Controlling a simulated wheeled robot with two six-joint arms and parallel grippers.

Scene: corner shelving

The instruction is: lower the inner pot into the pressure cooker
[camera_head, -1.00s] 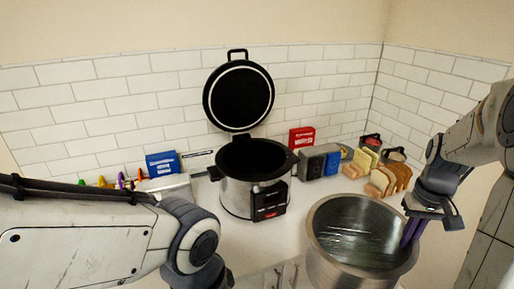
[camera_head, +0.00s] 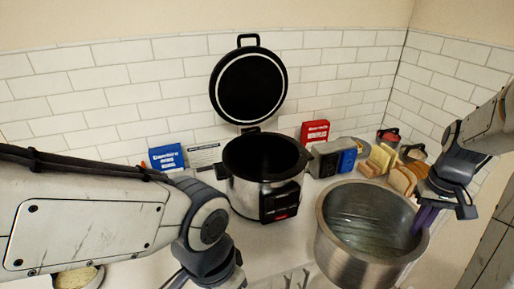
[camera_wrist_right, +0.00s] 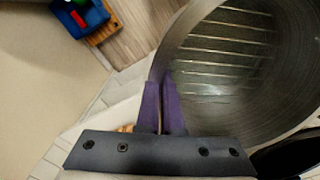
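The inner pot (camera_head: 345,262) is a wide steel pot, upright and empty, in front of and right of the pressure cooker (camera_head: 248,196). The cooker is open, with a dark cavity. Its round black lid (camera_head: 248,85) stands raised behind it. My right gripper (camera_head: 424,218) has its purple fingers at the pot's right rim. In the right wrist view its fingers (camera_wrist_right: 161,100) are closed together with the rim of the pot (camera_wrist_right: 255,75) between them. My left gripper (camera_head: 205,277) is at the bottom edge, left of the pot, largely cut off; its fingertips are hidden.
Behind the pot stand a grey and blue box (camera_head: 333,158), a red box (camera_head: 315,132), bread slices (camera_head: 405,179) and jars. A blue box (camera_head: 166,157) and a white card (camera_head: 203,155) stand left of the cooker. Tiled walls close the back and right. Bare counter shows before the cooker.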

